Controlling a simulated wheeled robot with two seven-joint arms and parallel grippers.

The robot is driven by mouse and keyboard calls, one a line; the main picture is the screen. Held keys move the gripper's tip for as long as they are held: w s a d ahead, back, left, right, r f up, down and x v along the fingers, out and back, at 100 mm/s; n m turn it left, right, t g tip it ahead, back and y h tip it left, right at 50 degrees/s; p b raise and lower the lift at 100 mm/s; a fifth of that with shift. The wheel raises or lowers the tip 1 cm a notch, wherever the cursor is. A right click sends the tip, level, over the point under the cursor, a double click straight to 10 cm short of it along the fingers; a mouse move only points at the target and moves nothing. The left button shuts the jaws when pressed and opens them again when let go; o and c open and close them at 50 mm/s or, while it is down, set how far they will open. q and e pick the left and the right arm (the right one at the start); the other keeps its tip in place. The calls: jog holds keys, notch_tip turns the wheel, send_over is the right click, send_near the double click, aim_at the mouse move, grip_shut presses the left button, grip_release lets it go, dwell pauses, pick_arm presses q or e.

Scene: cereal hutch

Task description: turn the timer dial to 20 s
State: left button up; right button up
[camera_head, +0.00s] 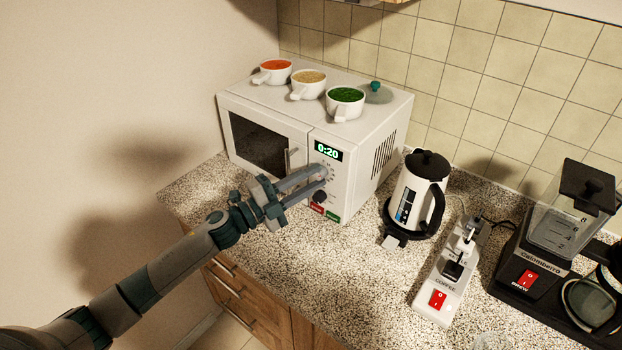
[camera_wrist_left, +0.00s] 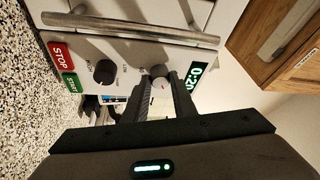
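The white microwave (camera_head: 362,168) stands at the back left of the counter, and its green display (camera_head: 328,151) reads 0:20. The display (camera_wrist_left: 193,78) also shows in the left wrist view, partly behind a finger. The small pale timer dial (camera_wrist_left: 158,79) is on the panel beside the display. My left gripper (camera_head: 323,176) reaches the panel from the left, with one finger on either side of the dial. In the left wrist view the fingertips (camera_wrist_left: 160,80) sit close against the dial's sides. The gripper mostly hides the dial in the head view. My right gripper is not in view.
A black knob (camera_head: 320,196), a red STOP button (camera_head: 316,208) and a green START button (camera_head: 332,217) are below the dial.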

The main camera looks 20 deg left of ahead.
pick_arm(q)
jog(key=o, duration=0.4)
jog(key=shift+o, duration=0.2)
jog(key=shift+b+v, duration=0.45)
jog(key=shift+v, duration=0.35)
jog(key=b+v, duration=0.6)
jog(key=v, duration=0.9)
jog(key=shift+s+a, duration=0.3)
